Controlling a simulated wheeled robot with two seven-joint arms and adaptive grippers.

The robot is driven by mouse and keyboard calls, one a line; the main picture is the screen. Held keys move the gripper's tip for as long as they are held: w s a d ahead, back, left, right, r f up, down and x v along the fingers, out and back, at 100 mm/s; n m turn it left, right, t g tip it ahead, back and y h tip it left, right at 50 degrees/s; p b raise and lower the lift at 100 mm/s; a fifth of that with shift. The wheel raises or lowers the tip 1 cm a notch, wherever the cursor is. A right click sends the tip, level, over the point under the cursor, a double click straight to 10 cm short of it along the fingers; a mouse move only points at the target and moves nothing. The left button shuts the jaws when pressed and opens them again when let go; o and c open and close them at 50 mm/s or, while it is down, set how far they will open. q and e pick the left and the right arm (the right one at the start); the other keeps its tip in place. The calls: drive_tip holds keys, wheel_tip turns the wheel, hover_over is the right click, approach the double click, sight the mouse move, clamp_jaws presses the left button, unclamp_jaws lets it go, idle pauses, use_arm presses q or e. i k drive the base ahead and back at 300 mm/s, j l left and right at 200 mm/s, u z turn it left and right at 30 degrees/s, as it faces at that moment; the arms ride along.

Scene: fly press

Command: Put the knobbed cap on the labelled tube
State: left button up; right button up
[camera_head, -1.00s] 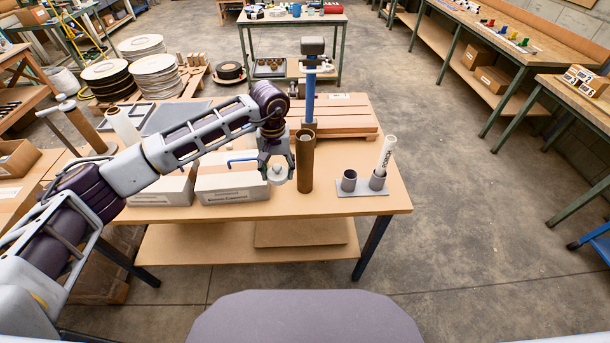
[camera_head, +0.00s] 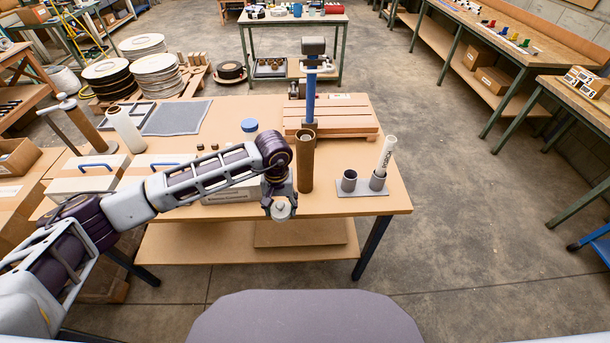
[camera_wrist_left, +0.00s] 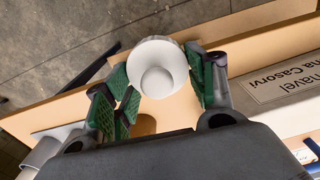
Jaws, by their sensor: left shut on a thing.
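The white knobbed cap (camera_head: 281,211) is held in my left gripper (camera_head: 279,206), near the table's front edge. In the left wrist view the cap (camera_wrist_left: 158,68) shows its round rim and knob, between the green finger pads of the gripper (camera_wrist_left: 160,85). The labelled tube (camera_head: 386,154) is white with dark lettering. It stands slightly tilted in the right cup of a grey two-cup holder (camera_head: 362,190), to the right of the gripper. The left cup (camera_head: 349,180) looks empty. My right gripper is not in view.
A tall brown tube (camera_head: 306,165) stands between the gripper and the holder. Behind it is a blue post press (camera_head: 310,95) by stacked boards (camera_head: 345,118). White boxes with blue handles (camera_head: 95,175) and a blue-topped round thing (camera_head: 249,125) lie left. The arm hides part of the boxes.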

sight(305, 150)
drive_tip(key=k+l+u, duration=0.2)
drive_tip(key=l, duration=0.2)
drive_tip(key=k+l+u, duration=0.2)
drive_tip(key=l, duration=0.15)
drive_tip(key=k+l+u, duration=0.15)
drive_tip(key=l, duration=0.2)
drive_tip(key=k+l+u, duration=0.3)
drive_tip(key=k, duration=0.2)
drive_tip(key=k+u, duration=0.35)
drive_tip(key=k, duration=0.15)
